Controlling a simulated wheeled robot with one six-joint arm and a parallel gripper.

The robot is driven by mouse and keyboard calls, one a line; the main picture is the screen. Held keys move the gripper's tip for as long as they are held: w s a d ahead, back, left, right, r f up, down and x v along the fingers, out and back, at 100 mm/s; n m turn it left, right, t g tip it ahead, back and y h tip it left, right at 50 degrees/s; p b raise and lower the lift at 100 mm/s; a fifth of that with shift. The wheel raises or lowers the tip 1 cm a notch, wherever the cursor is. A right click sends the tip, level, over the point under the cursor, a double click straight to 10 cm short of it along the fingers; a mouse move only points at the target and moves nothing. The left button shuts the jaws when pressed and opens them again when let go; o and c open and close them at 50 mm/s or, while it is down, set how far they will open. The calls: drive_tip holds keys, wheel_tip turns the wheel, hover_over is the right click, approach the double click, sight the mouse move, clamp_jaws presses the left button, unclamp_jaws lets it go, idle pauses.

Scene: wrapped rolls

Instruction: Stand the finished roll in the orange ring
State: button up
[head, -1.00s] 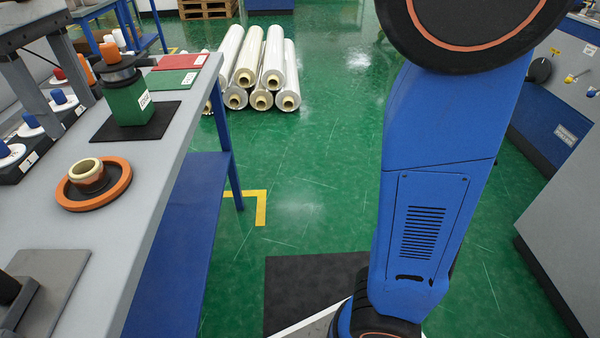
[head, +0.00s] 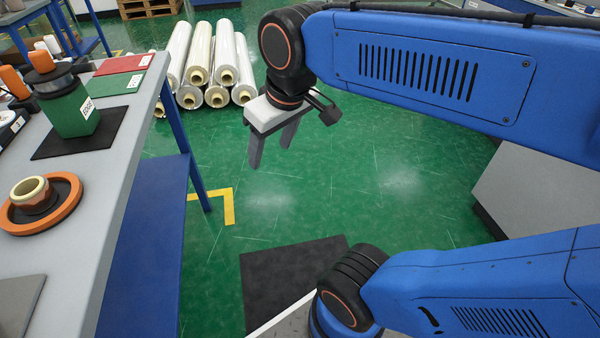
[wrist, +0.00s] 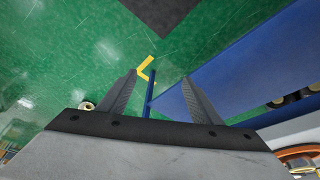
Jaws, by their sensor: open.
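A short roll (head: 33,190) with a cream rim and a brownish side stands upright within the orange ring (head: 70,207) on the grey bench at the left. A dark surface shows between the roll and the orange rim. My gripper (head: 271,156) is open and empty, with its fingers pointing down over the green floor, well to the right of the bench. In the wrist view, its two fingers (wrist: 158,78) stand apart with nothing between them. An orange curved edge shows in the lower right corner of that view.
A green block with an orange-topped spool (head: 68,103) stands on a black mat behind the ring. The grey bench (head: 105,190) has a blue lower shelf (head: 150,235). Several long wrapped rolls (head: 212,60) lie on the floor at the back. The floor between is clear.

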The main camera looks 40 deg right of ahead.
drive_tip(key=s+d+f+m, duration=0.2)
drive_tip(key=s+d+f, duration=0.2)
drive_tip(key=f, duration=0.2)
drive_tip(key=shift+s+f+t+h, duration=0.2)
drive_tip(key=shift+s+t+h, duration=0.1)
drive_tip(key=shift+s+t, duration=0.1)
